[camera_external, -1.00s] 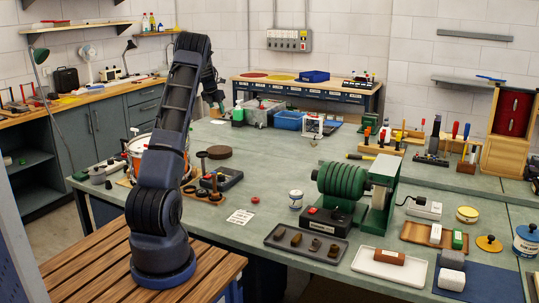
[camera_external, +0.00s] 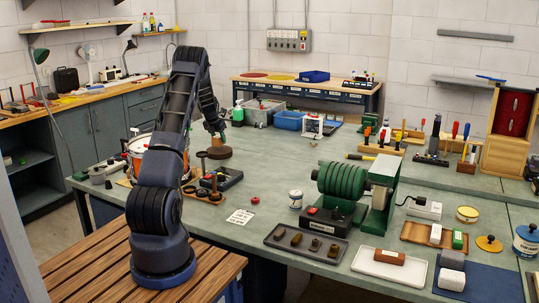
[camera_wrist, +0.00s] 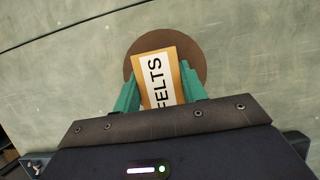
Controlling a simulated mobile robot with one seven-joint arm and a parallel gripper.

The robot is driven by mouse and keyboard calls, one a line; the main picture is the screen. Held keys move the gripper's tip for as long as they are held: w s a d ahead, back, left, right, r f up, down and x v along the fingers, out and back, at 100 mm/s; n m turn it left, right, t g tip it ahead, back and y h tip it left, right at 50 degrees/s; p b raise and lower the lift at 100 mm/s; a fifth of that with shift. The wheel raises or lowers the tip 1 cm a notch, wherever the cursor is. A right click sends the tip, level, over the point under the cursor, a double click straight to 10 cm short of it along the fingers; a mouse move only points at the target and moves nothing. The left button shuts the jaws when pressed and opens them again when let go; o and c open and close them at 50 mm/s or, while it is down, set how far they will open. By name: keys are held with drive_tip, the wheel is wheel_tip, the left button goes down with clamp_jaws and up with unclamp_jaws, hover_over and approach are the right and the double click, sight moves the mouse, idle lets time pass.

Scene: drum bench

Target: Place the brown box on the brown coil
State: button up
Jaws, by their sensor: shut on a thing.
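The brown coil (camera_external: 223,154) is a flat round disc lying on the green bench. It shows in the wrist view (camera_wrist: 197,54) as a dark brown circle behind the box. The brown box (camera_wrist: 173,62) is a small tan-brown block with a white label reading "FELTS". My gripper (camera_wrist: 160,90) has its green fingers shut on the box's two sides. In the external view my gripper (camera_external: 215,138) is low, just over the coil. The box overlaps the coil in the wrist view, its near part hanging past the coil's outline. I cannot tell whether they touch.
A drum (camera_external: 139,150) is to the left. A blue bin (camera_external: 289,121) is behind. Bench space right of the coil is clear.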

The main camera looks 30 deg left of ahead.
drive_tip(key=shift+f, duration=1.3)
drive_tip(key=shift+f, duration=0.1)
drive_tip(key=o, duration=1)
